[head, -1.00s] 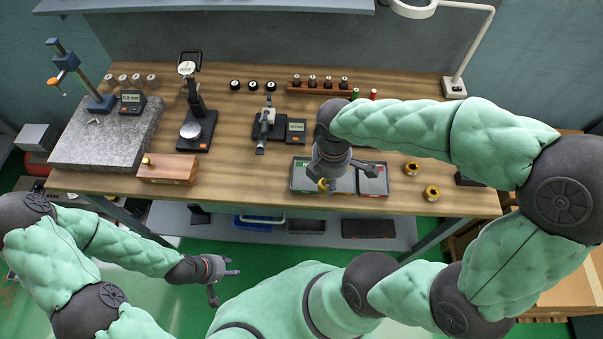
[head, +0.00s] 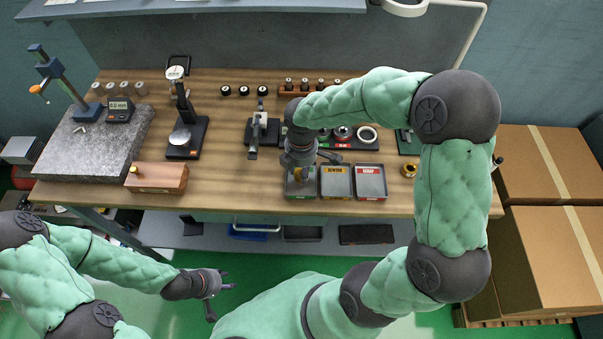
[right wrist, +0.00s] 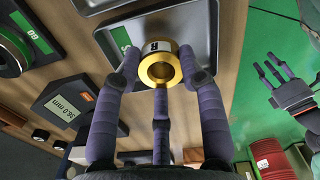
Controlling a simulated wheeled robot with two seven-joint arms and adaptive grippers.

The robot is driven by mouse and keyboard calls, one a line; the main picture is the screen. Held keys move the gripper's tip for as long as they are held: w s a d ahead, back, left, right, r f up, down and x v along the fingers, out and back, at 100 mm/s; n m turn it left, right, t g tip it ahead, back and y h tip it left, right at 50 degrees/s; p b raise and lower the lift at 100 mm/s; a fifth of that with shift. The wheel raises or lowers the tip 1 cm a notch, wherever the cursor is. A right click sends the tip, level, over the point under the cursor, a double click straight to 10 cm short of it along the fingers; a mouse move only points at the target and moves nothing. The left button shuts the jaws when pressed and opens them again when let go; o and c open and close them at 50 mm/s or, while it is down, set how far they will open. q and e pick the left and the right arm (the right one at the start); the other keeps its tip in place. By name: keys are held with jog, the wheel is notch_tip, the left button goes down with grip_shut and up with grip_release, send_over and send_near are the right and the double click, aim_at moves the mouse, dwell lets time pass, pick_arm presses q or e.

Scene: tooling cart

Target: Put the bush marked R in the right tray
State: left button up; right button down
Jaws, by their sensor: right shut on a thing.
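My right gripper (head: 299,178) is shut on a gold ring-shaped bush (head: 303,174). In the right wrist view the bush (right wrist: 160,66) sits between the fingers, with a dark letter that looks like R on its rim. It is over the green-labelled tray (head: 302,195), the leftmost of three trays; I cannot tell whether it touches the tray floor. The middle tray (head: 335,182) has a yellow REWORK label and the right one (head: 370,182) a red SCRAP label. My left gripper (head: 222,291) is open and empty, low in front of the bench.
Another gold bush (head: 409,170) stands right of the trays. A wooden box (head: 157,178), a dial gauge stand (head: 186,135) and a granite plate (head: 92,150) are to the left. A gauge rack with rings (head: 366,135) is behind the trays. Cardboard boxes (head: 545,250) stand at right.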

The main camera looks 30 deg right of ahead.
jog(key=shift+f, duration=0.7)
jog(key=shift+f, duration=0.2)
jog(key=c, duration=1)
grip_release()
jog(key=shift+r, duration=0.15)
notch_tip(320, 180, up, 12)
jog(key=p, duration=0.3)
jog(key=shift+s, duration=0.1)
